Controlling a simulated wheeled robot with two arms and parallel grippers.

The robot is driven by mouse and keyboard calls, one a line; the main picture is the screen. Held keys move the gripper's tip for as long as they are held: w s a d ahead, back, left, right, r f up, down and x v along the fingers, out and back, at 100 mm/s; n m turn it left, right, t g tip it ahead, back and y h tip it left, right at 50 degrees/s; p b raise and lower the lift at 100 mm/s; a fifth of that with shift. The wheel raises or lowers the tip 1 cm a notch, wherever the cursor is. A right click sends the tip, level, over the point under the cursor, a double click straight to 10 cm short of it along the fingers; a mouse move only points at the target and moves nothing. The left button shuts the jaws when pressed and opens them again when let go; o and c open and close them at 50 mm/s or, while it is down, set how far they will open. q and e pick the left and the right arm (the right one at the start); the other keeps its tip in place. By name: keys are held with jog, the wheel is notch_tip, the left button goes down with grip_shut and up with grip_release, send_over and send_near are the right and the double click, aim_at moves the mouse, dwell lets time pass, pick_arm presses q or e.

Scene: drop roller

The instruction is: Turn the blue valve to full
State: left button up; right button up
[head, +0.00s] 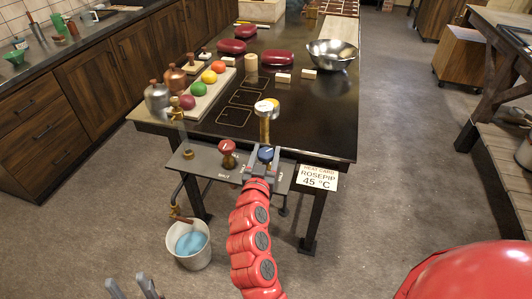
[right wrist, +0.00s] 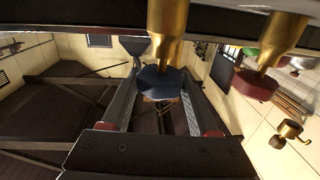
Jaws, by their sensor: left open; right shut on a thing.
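The blue valve (head: 265,153) is a faceted knob on the front panel below the table's edge, in front of a brass fitting. My right gripper (head: 263,160) is shut on it, a finger on each side. In the right wrist view the blue valve (right wrist: 161,80) sits between the two fingers (right wrist: 158,103) on a brass stem. My left gripper (head: 132,287) is low at the bottom left edge, open and empty, far from the valve. The valve's setting cannot be read.
A red valve (head: 228,148) stands left of the blue one; it also shows in the right wrist view (right wrist: 255,84). A heat card (head: 317,177) reading "ROSEPIP 45 °C" hangs at right. A bucket (head: 187,246) with blue liquid is on the floor. A metal bowl (head: 333,54) stands on the table.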

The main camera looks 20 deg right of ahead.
jog(key=shift+r+n+y+p, duration=0.1)
jog(key=shift+n+y+p, duration=0.2)
jog(key=shift+y+p, duration=0.25)
jog(key=n+t+y+p, duration=0.1)
jog(key=n+y+p, duration=0.2)
jog(key=p, duration=0.4)
jog(key=n+t+y+p, duration=0.1)
jog(key=n+y+p, duration=0.2)
jog(key=y+p, duration=0.2)
jog(key=shift+r+y+p, duration=0.2)
jog(key=shift+y+p, duration=0.15)
jog(key=shift+p, duration=0.9)
jog(key=shift+f+n+y+p, duration=0.2)
jog(key=shift+n+y+p, duration=0.6)
jog(key=shift+y+p, duration=0.5)
jog(key=o, duration=1.4)
jog(key=shift+f, duration=0.1)
jog(key=shift+c, duration=0.2)
